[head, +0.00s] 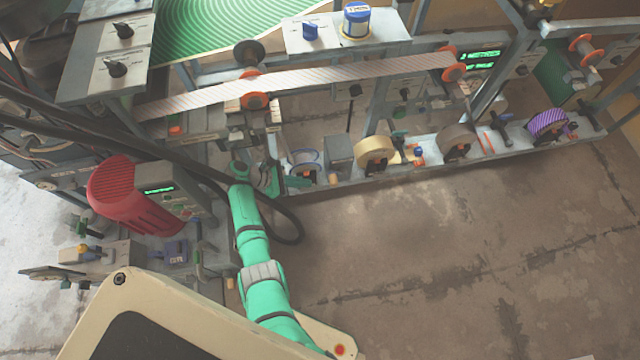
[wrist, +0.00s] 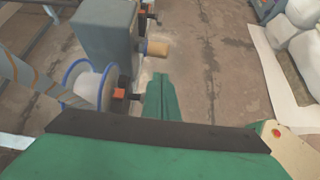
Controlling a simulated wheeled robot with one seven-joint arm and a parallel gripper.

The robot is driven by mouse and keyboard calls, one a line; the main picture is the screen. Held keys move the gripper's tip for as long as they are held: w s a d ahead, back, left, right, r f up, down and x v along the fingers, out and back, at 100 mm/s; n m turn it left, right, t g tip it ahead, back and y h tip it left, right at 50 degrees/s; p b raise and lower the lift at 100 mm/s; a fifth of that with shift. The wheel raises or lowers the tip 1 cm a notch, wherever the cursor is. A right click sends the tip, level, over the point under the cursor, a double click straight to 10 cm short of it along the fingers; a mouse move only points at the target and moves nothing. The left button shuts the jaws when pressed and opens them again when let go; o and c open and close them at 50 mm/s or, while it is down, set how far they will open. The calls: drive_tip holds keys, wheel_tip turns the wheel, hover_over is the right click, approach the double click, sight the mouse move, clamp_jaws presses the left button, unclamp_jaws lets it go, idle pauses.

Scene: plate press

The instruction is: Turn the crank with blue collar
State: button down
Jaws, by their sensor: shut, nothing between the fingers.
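My gripper (head: 302,182) is shut and empty, held at the front edge of the long machine bench. In the wrist view its green fingers (wrist: 161,98) are together, just right of a white spool with blue rims (wrist: 90,84); the spool's blue rim also shows in the head view (head: 303,156). A tan wooden handle (wrist: 154,48) sticks out from a grey box (wrist: 102,35) beyond the fingertips, apart from them. It also shows in the head view (head: 333,178). A small orange block (wrist: 120,93) sits left of the fingers.
A tan tape roll (head: 375,151), a brown roll (head: 457,140) and a purple roll (head: 547,123) stand along the bench to the right. A red ribbed drum (head: 130,195) is at left. Black cables cross behind my arm. The concrete floor (head: 450,260) is clear.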

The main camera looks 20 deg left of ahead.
drive_tip(key=x, duration=0.9)
drive_tip(key=shift+w+d+f, duration=0.2)
drive_tip(key=shift+d, duration=0.05)
drive_tip(key=shift+w+a+r, duration=0.1)
drive_tip(key=shift+r+y, duration=0.1)
drive_tip(key=shift+y, duration=0.2)
